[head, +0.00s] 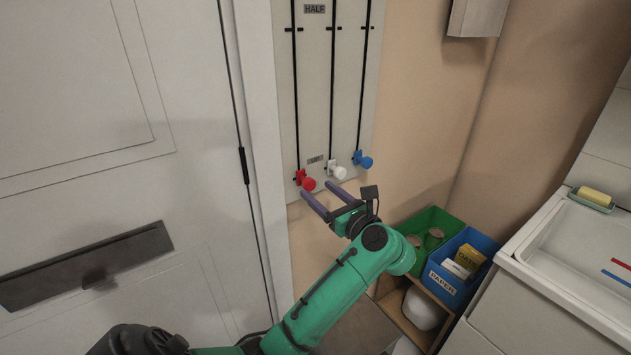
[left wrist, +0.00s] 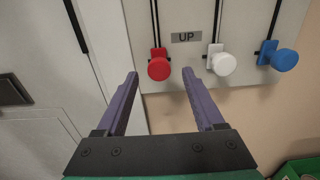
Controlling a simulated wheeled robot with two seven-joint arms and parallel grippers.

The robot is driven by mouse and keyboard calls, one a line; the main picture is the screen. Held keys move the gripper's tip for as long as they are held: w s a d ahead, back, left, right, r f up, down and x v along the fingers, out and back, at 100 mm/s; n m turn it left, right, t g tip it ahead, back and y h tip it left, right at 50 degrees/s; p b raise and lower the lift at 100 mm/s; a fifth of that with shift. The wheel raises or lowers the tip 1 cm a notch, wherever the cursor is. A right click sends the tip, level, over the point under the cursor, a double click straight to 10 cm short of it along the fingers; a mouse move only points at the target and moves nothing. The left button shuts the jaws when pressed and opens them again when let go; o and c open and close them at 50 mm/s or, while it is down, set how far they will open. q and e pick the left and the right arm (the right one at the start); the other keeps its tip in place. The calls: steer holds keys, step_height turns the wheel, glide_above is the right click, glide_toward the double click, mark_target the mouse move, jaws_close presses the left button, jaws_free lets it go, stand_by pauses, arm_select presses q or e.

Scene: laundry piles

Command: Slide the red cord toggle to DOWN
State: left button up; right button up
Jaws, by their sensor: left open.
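The red cord toggle (head: 306,181) sits at the low end of the left cord on a pale wall board (head: 345,80). In that view the red toggle's round knob (left wrist: 159,68) shows beyond the gap between the fingertips. My left gripper (head: 319,191) is open and empty, its purple fingers pointing at the board just below the red knob. I see no contact. My right gripper is not in view.
A white toggle (head: 337,170) and a blue toggle (head: 364,160) hang close to the right of the red one. A HALF label (head: 314,8) is higher up. A white door (head: 120,200) stands left; green (head: 440,218) and blue bins (head: 448,290) stand lower right.

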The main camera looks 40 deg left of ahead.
mark_target(311, 186)
arm_select(q)
steer(key=x, duration=0.3)
steer(key=shift+a, duration=0.3)
steer(key=shift+d, duration=0.1)
steer(key=shift+c, duration=1.2)
jaws_close()
steer(key=shift+f, duration=0.1)
